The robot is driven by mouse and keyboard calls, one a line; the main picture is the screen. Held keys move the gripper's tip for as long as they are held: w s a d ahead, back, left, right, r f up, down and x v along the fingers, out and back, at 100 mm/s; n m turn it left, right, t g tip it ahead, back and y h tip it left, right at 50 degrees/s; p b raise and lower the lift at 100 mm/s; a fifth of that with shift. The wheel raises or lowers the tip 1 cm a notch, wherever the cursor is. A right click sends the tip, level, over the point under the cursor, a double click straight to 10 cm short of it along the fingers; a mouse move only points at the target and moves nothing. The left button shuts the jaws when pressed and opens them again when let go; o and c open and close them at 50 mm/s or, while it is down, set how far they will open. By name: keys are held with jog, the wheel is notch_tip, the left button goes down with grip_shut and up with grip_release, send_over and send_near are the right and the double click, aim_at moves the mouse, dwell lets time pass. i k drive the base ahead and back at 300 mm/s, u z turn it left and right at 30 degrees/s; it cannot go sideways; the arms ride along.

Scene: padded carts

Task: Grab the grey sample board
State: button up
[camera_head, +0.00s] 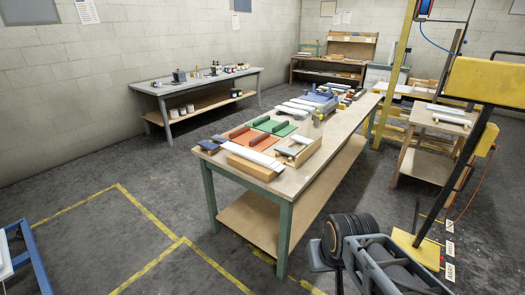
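I cannot tell for sure which piece is the grey sample board. A long pale grey-white board (242,153) with a dark end lies at the near end of the long worktable (303,172), by a wooden block (250,167). A small dark grey piece (287,151) lies to its right, by a wooden tray (313,152). Pale flat strips (296,109) lie farther back. My gripper cannot be made out in this view, and nothing is seen touching these pieces.
Orange mats (247,137) and green mats (273,126) lie mid-table. A grey side table (195,88) stands along the wall. Floor left of the worktable is clear, with yellow lines.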

aim_at(289, 152)
jog(key=u, duration=0.85)
jog(key=i, duration=0.95)
jog(key=u, duration=0.8)
jog(key=i, duration=1.25)
jog(key=z, duration=0.65)
jog(key=i, duration=0.95)
jog(key=z, duration=1.35)
jog(key=i, duration=0.35)
jog(key=z, duration=0.25)
